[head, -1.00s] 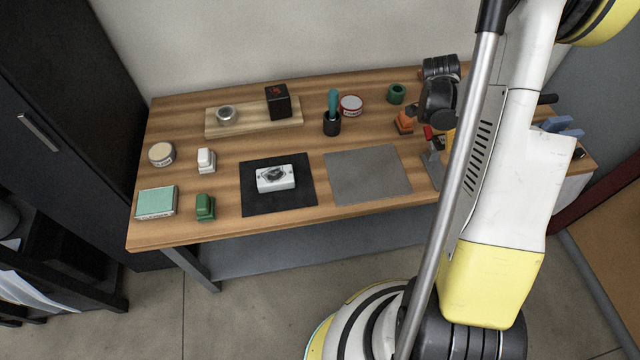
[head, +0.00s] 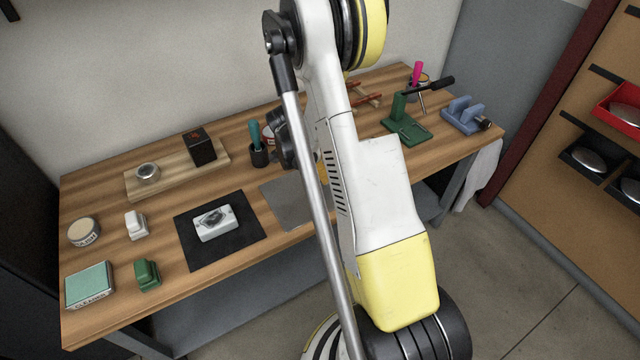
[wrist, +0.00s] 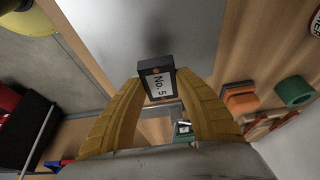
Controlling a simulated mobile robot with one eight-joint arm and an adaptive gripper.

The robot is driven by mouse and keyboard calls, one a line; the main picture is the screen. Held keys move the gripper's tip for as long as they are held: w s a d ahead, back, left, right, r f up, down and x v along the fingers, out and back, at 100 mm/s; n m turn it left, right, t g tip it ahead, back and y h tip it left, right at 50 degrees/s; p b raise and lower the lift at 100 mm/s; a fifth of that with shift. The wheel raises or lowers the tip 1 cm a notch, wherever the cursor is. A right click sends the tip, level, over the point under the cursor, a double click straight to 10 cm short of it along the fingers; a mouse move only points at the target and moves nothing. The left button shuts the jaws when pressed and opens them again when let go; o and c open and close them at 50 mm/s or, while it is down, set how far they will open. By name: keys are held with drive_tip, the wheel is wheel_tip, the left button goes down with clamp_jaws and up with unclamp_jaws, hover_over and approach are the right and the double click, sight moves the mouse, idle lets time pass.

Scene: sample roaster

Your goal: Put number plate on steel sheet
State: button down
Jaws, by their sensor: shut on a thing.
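The number plate (wrist: 158,84) is a small black block with a white face reading "No. 5" and an orange dot. In the wrist view, my gripper (wrist: 160,88) is shut on it, with a yellow finger on either side. The steel sheet (wrist: 150,28) is the flat grey surface beyond the plate in that view; I cannot tell whether they touch. In the head view the steel sheet (head: 283,203) lies on the bench, right of a black mat, its right part hidden behind my arm. My fingers and the plate are hidden there.
A black cup with a teal-handled tool (head: 258,153) stands behind the sheet. An orange block (wrist: 240,98) and a green ring (wrist: 294,87) lie near my right finger in the wrist view.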

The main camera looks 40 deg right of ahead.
sight(320, 186)
drive_tip(key=shift+f+b, duration=0.95)
drive_tip(key=shift+f, duration=0.95)
drive_tip(key=shift+f, duration=0.1)
drive_tip(key=shift+f, duration=0.15)
drive_tip(key=c, duration=1)
unclamp_jaws()
drive_tip(key=shift+o, duration=0.2)
drive_tip(key=shift+r, duration=0.2)
